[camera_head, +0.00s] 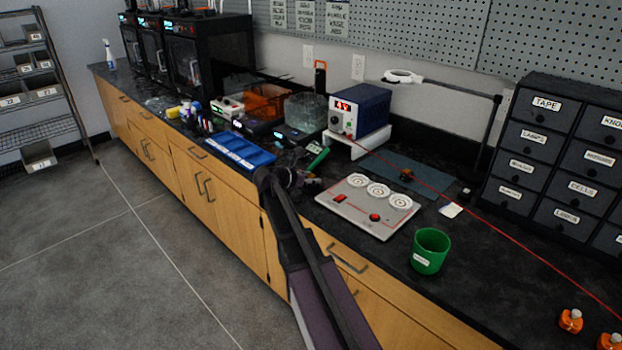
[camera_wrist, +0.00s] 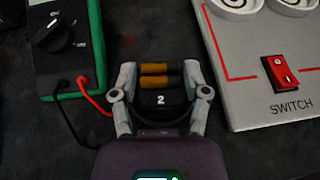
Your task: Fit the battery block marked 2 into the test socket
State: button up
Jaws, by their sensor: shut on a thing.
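My gripper (camera_wrist: 160,72) is shut on the dark battery block marked 2 (camera_wrist: 161,99), between its two grey fingers. The block has two orange-brown cylinders across its far part. In the head view my gripper (camera_head: 302,184) is over the counter, left of the grey panel; the block is too small and dark to make out there. The grey switch panel (camera_head: 347,215) has three round white fixtures, a red switch and a red button; its left part with the switch shows in the wrist view (camera_wrist: 240,92). I cannot tell which thing is the test socket.
A green-cased meter (camera_wrist: 50,85) with red and black leads lies left of my gripper. A blue tray (camera_head: 240,152), a power supply (camera_head: 360,110), a small dark-and-orange item (camera_head: 406,175) on a mat and a green cup (camera_head: 430,250) are on the counter.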

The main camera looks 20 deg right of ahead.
jog(key=shift+f, duration=0.15)
jog(key=o, duration=0.9)
jog(key=shift+p+v, duration=2)
jog(key=shift+v, duration=3.5)
jog(key=shift+s, duration=0.1)
